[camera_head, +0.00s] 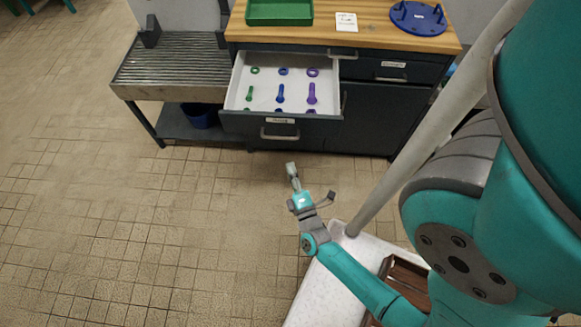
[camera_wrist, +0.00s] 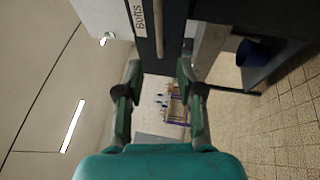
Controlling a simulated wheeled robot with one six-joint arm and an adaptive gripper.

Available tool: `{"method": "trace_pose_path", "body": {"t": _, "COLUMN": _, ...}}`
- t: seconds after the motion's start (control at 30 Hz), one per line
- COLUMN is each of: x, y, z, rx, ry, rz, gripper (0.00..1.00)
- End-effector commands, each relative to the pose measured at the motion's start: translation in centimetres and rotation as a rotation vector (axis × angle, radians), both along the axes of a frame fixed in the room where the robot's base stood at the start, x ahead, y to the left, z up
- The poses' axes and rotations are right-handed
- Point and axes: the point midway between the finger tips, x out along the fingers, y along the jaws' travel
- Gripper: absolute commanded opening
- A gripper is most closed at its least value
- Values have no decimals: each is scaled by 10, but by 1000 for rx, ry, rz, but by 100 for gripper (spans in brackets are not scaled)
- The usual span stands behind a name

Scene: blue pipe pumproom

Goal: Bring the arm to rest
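My arm reaches out from the lower right in the head view, over the tiled floor in front of the workbench. My gripper (camera_head: 293,172) is at its end, apart from the open drawer (camera_head: 280,134). In the wrist view my gripper (camera_wrist: 158,72) has its two fingers spread with nothing held between them. The drawer front, labelled "Bolts" (camera_wrist: 139,20), shows beyond the fingertips in that turned view.
The open drawer holds several green, blue and purple bolts and rings. A green tray (camera_head: 280,12) and a blue round stand (camera_head: 418,17) are on the workbench top. A slatted bench (camera_head: 175,65) stands left, with a blue bucket (camera_head: 200,115) beneath. The left floor is clear.

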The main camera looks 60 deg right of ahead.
Motion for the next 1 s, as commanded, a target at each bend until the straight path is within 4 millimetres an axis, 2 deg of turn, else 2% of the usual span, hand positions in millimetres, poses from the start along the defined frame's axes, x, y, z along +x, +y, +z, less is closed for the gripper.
{"method": "trace_pose_path", "body": {"t": 0.43, "x": 0, "y": 0, "z": 0, "rx": 1, "ry": -1, "rz": 1, "gripper": 37}}
{"method": "trace_pose_path", "body": {"t": 0.57, "x": -5, "y": 10, "z": 3, "rx": 38, "ry": -23, "rz": 39, "gripper": 37}}
{"method": "trace_pose_path", "body": {"t": 0.77, "x": -27, "y": 59, "z": 24, "rx": 259, "ry": -133, "rz": 223, "gripper": 37}}
{"method": "trace_pose_path", "body": {"t": 1.0, "x": -64, "y": 120, "z": 63, "rx": 645, "ry": -243, "rz": 443, "gripper": 37}}
